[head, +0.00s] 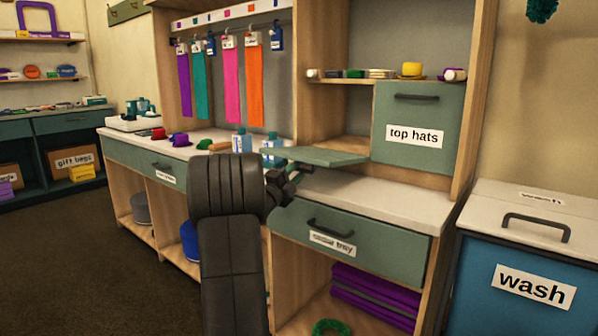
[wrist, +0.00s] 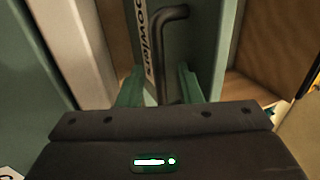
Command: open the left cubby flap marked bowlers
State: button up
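The bowlers flap (head: 322,157) is a green panel left of the closed top hats flap (head: 408,145). In the head view it stands out from its cubby almost level, and the cubby's wooden inside shows behind it. In the wrist view the flap (wrist: 205,45) carries a white label (wrist: 150,45), partly hidden, and a dark bar handle (wrist: 171,60). My gripper (wrist: 160,92) has its two green fingers either side of the handle's lower end, with a gap showing at the left finger.
A counter (head: 400,202) runs below the flap, with bottles (head: 242,140) near its edge. A closed green drawer (head: 345,238) sits beneath. A blue wash bin (head: 510,290) stands at the right. A shelf above the cubbies holds small items.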

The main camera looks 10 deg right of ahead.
jog(key=p+v, duration=0.2)
jog(key=v, duration=1)
jog(key=shift+s+f, duration=0.2)
jog(key=shift+s, duration=0.1)
jog(key=b+x, duration=0.1)
jog(key=x, duration=0.5)
jog(key=shift+w+r, duration=0.15)
jog(key=shift+w, duration=0.1)
jog(key=shift+a, duration=0.1)
